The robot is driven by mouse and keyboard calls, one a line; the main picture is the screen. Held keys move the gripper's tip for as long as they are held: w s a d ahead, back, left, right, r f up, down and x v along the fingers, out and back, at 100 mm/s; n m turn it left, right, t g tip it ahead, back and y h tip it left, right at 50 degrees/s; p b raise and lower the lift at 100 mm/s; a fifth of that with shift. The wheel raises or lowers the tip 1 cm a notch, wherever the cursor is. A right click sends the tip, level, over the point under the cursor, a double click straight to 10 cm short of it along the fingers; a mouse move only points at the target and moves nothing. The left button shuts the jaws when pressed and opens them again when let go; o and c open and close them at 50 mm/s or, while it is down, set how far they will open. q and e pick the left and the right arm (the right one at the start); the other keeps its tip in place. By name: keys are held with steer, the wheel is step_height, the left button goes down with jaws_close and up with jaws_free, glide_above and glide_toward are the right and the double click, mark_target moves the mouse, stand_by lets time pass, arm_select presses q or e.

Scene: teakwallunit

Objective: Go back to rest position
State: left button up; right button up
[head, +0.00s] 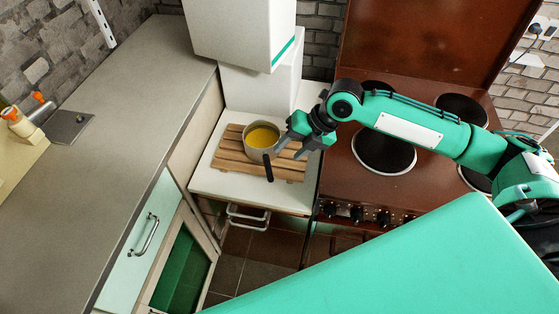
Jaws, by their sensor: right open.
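My right gripper (290,146) reaches in from the right over the stove side. It is open, with its fingers just right of a small pot (251,153). The pot holds something yellow and has a dark handle pointing toward the front. I cannot tell whether the fingers touch the pot. The pot stands upright on a slatted wooden board (228,158) on the white counter (215,182). My left gripper is not in view.
A brown stove (345,185) with several dark hotplates lies under my right arm. A white appliance (240,35) stands behind the pot. A long grey worktop (120,110) on the left is mostly clear. A pale green drawer (140,245) has a metal handle.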

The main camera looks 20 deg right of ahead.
steer(key=s+a+f+m+t, duration=0.2)
steer(key=s+a+f+m, duration=0.5)
steer(key=s+m, duration=0.45)
steer(key=s+d+f+m+h, duration=0.25)
steer(key=s+d+m, duration=0.2)
steer(key=m, duration=0.45)
steer(key=s+d+f+m+h, duration=0.25)
steer(key=s+m, duration=0.35)
steer(key=m, duration=0.3)
step_height(320, 180, down, 31)
steer(key=s+d+g+h, duration=0.1)
steer(key=g, duration=0.1)
steer(key=s+d+f, duration=0.1)
steer(key=s+f, duration=0.8)
steer(key=f, duration=0.1)
steer(key=s+d+f+g, duration=0.1)
steer(key=s+d+f, duration=0.1)
steer(key=s+f, duration=0.7)
steer(key=shift+s+d+f, duration=0.25)
steer(key=shift+s+f, duration=0.15)
steer(key=shift+s, duration=0.25)
